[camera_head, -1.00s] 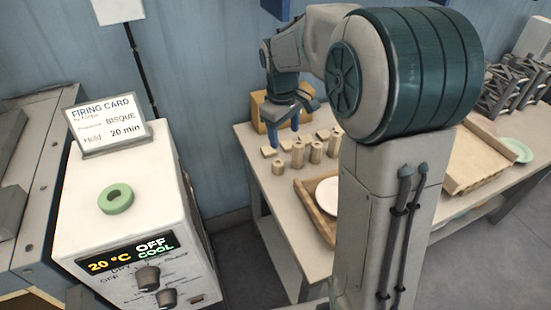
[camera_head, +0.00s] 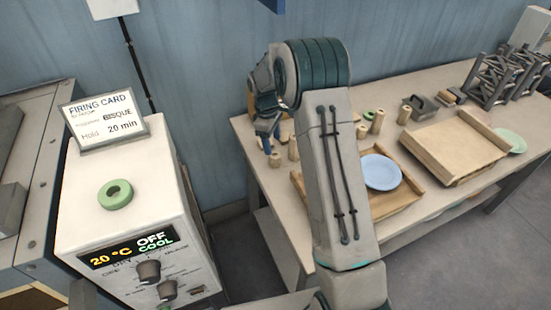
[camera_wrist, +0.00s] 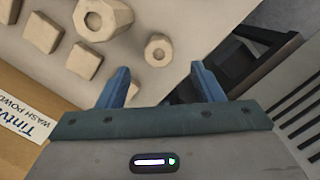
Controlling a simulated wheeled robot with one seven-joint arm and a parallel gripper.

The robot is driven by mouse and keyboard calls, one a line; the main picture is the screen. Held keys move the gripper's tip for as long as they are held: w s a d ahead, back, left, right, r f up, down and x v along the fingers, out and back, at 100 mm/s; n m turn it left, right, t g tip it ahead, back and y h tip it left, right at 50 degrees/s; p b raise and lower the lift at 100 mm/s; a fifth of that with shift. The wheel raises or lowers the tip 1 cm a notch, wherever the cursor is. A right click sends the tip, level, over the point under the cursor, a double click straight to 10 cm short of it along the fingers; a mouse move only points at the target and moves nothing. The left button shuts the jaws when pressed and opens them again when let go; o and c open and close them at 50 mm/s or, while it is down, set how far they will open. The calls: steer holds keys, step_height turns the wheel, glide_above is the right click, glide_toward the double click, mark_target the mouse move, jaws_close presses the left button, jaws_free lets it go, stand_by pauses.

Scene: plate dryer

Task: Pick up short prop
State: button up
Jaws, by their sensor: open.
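Several beige props stand on the left end of the table. A short hollow prop (camera_wrist: 158,50) shows in the wrist view, just ahead of my fingertips and roughly between their lines; the front one (camera_head: 274,159) in the head view looks short too. A wider hollow prop (camera_wrist: 102,18) stands to its upper left, with low solid pieces (camera_wrist: 84,60) beside it. My gripper (camera_wrist: 159,72) is open, with nothing between its blue fingers. In the head view my gripper (camera_head: 266,138) is low over the table's left end, partly hidden by my arm.
A tan box (camera_wrist: 25,115) lies at the wrist view's lower left. On the table (camera_head: 240,128) are a wooden tray (camera_head: 398,210) with a blue plate (camera_head: 381,172), a board (camera_head: 455,148), a green plate (camera_head: 511,139) and dark racks (camera_head: 495,78). A kiln controller (camera_head: 135,215) stands left.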

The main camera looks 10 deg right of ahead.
mark_target(275, 154)
steer(key=shift+s+d+f+p, duration=0.15)
steer(key=shift+f+p, duration=0.25)
steer(key=shift+f, duration=0.95)
steer(key=shift+d+f+p, duration=0.15)
steer(key=shift+f+p, duration=0.25)
steer(key=shift+f, duration=0.95)
steer(key=shift+s+d+f+p, duration=0.15)
steer(key=shift+f+p, duration=0.25)
steer(key=shift+f, duration=0.95)
steer(key=shift+w, duration=0.1)
steer(key=c, duration=1.1)
